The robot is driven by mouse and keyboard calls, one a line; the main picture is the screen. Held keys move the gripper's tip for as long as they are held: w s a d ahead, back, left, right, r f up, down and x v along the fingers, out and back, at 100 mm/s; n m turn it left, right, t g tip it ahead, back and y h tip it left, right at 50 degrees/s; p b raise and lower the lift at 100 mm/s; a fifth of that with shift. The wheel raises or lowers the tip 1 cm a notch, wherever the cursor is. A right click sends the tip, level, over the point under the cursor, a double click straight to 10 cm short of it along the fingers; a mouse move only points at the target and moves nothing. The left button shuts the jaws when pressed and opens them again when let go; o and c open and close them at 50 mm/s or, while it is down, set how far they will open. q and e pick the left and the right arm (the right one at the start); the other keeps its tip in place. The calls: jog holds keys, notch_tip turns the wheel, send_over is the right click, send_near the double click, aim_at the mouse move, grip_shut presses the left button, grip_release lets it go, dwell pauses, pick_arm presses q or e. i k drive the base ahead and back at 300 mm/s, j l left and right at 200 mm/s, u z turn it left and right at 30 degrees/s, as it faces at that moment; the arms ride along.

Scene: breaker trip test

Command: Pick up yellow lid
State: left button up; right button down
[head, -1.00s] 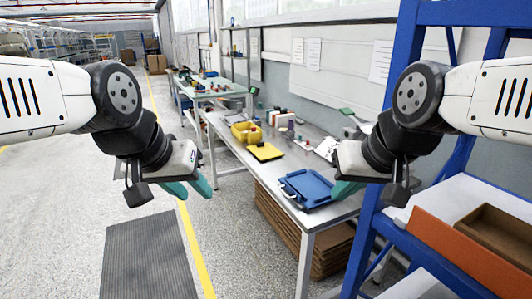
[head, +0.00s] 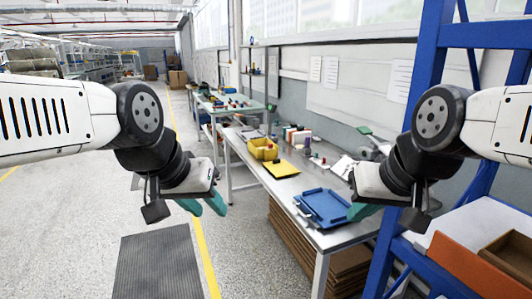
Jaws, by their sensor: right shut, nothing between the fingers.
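The yellow lid (head: 281,169) is a flat yellow piece lying on the metal workbench (head: 283,195), in front of the yellow bin (head: 263,151). My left gripper (head: 208,207) hangs in the air left of the bench, with its two teal fingers apart and nothing between them. My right gripper (head: 362,212) is shut and empty, in front of the bench's right part near the blue tray. Neither gripper touches the lid.
A blue tray (head: 322,207) lies on the bench nearer than the lid. Small boxes and papers (head: 343,166) are behind. A blue rack (head: 408,150) with an orange box (head: 470,268) stands at the right.

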aim_at(279, 168)
jog(key=i+j+z, duration=0.4)
jog(key=i+j, duration=1.85)
jog(key=i, duration=0.1)
